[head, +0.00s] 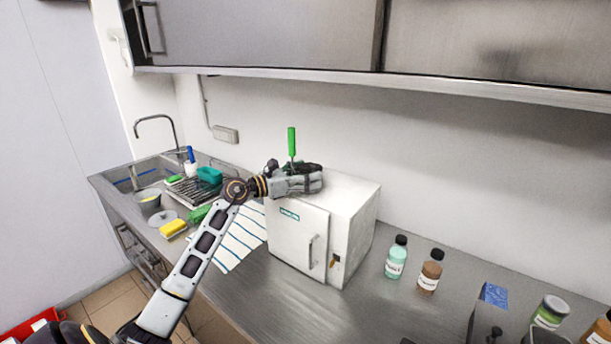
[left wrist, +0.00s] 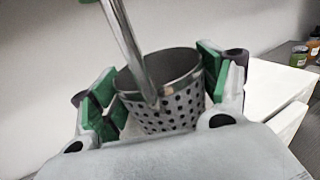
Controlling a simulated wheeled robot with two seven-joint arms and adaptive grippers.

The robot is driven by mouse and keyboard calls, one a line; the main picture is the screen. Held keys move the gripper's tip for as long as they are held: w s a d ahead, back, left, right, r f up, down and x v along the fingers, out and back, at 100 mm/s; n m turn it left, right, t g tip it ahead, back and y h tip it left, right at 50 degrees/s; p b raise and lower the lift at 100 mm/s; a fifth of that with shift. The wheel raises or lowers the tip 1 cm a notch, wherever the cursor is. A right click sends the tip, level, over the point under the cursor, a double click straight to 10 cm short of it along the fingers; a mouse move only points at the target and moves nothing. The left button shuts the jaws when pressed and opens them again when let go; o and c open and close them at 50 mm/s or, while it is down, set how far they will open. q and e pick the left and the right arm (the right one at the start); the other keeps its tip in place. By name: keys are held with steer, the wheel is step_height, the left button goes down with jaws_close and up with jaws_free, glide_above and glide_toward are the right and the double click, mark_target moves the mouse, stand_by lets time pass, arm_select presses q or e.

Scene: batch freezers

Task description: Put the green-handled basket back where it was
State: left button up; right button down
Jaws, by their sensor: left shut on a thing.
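The green-handled basket is a small perforated metal cup with a metal rod rising from its rim. In the head view its upright green handle (head: 292,141) shows above the white box, while its cup is mostly hidden by my gripper. In the left wrist view the cup (left wrist: 172,112) sits between green finger pads, with the rod crossing in front. My left gripper (head: 309,174) is shut on the basket, over the top of the white box (head: 352,214). I cannot tell whether the basket touches the box top. My right gripper is not in view.
A striped cloth (head: 240,238) lies left of the box. Further left are a yellow sponge (head: 173,228), a dish rack (head: 190,190) and a sink. A green bottle (head: 396,260) and a brown bottle (head: 430,273) stand to the right. Wall cabinets (head: 260,35) hang above.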

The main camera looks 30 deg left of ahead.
arm_select(q)
steer(key=shift+r, duration=0.1)
steer(key=shift+r+b, duration=0.45)
steer(key=shift+r, duration=1.25)
steer(key=shift+s+a+f, duration=0.15)
steer(key=shift+s+a, duration=0.1)
steer(key=shift+s, duration=0.3)
steer(key=b+v, duration=0.5)
steer(key=v, duration=1.1)
steer(key=shift+s+a, duration=0.15)
steer(key=shift+s, duration=0.25)
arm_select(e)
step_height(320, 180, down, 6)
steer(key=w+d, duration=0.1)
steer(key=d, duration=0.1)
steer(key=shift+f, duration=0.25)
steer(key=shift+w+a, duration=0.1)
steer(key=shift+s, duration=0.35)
